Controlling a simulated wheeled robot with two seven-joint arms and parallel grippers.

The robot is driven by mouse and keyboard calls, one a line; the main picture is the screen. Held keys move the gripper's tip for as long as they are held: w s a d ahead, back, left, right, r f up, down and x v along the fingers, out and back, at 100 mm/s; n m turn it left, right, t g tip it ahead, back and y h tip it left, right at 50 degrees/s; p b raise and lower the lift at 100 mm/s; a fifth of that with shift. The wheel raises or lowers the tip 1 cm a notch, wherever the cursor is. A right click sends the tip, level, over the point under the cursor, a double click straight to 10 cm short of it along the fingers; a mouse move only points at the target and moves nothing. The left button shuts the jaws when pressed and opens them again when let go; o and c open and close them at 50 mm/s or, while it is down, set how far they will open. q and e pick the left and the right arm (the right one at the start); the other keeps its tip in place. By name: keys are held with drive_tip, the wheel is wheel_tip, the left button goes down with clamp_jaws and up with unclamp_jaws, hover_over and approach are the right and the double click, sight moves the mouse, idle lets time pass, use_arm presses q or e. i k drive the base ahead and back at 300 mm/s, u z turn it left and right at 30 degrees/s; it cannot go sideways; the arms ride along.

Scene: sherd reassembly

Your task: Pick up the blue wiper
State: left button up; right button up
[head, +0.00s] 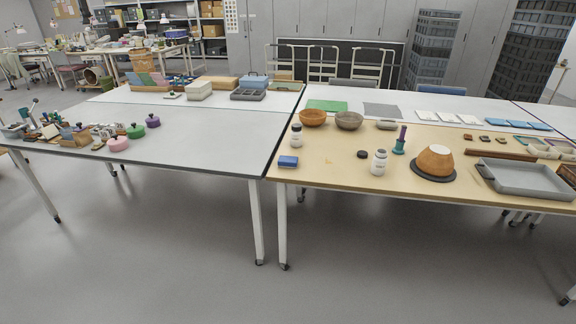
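A small blue block with a darker base (288,161), which looks like the blue wiper, lies on the near left part of the wooden-topped table (330,178), close to its front edge. Nothing touches it, and its upper face is free. Neither of my grippers shows in the head view, so their state cannot be seen.
Behind the block stand a small jar (296,135) and an orange bowl (312,118). To its right are a black lid (362,154) and a white bottle (379,162). A grey tray (526,181) lies far right. Open floor (170,240) lies in front.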

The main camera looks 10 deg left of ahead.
sight(287, 161)
drive_tip(key=z, duration=0.6)
drive_tip(key=i, duration=1)
drive_tip(key=z, duration=0.35)
drive_tip(key=i, duration=1)
drive_tip(key=u, duration=0.9)
drive_tip(key=i, duration=0.8)
drive_tip(key=u, duration=0.6)
